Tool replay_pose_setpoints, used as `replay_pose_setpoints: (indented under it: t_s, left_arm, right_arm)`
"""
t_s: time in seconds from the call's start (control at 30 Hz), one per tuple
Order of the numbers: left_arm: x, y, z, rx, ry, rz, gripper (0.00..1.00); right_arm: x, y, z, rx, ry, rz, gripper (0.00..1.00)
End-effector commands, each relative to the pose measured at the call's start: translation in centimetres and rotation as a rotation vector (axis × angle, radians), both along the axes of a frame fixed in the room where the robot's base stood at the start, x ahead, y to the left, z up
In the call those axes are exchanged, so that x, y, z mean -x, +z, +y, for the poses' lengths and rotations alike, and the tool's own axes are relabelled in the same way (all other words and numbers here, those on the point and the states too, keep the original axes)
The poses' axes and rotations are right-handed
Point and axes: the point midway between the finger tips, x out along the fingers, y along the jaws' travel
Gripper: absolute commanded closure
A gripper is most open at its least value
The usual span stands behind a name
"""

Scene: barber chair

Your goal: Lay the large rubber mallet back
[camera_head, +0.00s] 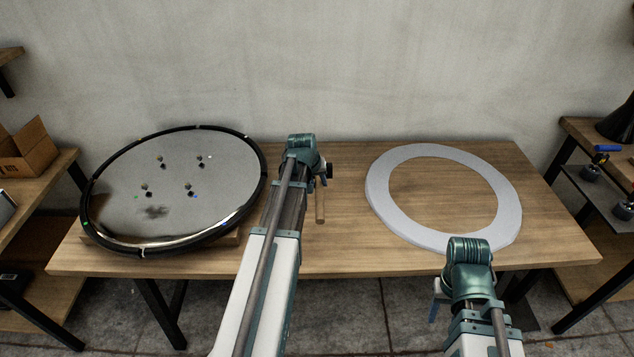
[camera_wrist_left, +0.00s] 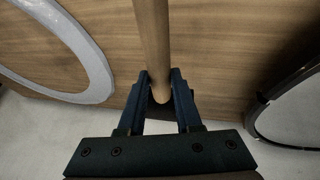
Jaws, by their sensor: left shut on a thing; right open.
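My left gripper (camera_head: 318,183) is over the middle of the table and mostly hidden behind its own wrist. In the left wrist view, its two blue fingers (camera_wrist_left: 160,92) are shut on the round wooden handle (camera_wrist_left: 152,40) of the mallet, near the handle's end. The handle (camera_head: 320,206) also shows in the head view, just right of my left wrist. The mallet's head cannot be made out clearly. Whether the mallet touches the table is unclear. My right gripper (camera_head: 436,302) is open, in front of the table's right part, largely hidden by its wrist.
The wooden table (camera_head: 340,255) carries a large round black-rimmed disc (camera_head: 130,180) with several small fittings at left. A flat light-grey ring (camera_head: 383,205) lies at right. Bare wood shows between them. Shelves with a cardboard box (camera_head: 25,150) at left and tools (camera_head: 592,172) at right flank the table.

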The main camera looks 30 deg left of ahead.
Motion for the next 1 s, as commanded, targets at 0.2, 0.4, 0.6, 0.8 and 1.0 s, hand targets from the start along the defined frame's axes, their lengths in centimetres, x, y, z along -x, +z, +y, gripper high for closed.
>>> replay_pose_setpoints:
  t_s: [0.2, 0.4, 0.6, 0.8, 1.0]
  left_arm:
    - [0.0, 0.0, 0.0, -0.001, 0.003, -0.001, 1.0]
    - [0.0, -1.0, 0.0, -0.001, 0.002, -0.001, 1.0]
    - [0.0, -2.6, 0.0, -0.001, 0.002, -0.001, 1.0]
    - [0.0, -4.5, 0.0, -0.002, 0.002, -0.001, 1.0]
    - [0.0, -6.3, 0.0, -0.002, 0.002, -0.001, 1.0]
  right_arm:
    - [0.0, 0.0, 0.0, 0.0, 0.0, 0.0, 0.48]
    - [0.0, -1.0, 0.0, 0.0, 0.0, 0.0, 0.48]
    - [0.0, -2.6, 0.0, 0.0, 0.0, 0.0, 0.48]
    - [0.0, -4.5, 0.0, 0.0, 0.0, 0.0, 0.48]
    - [0.0, -6.3, 0.0, 0.0, 0.001, 0.0, 0.48]
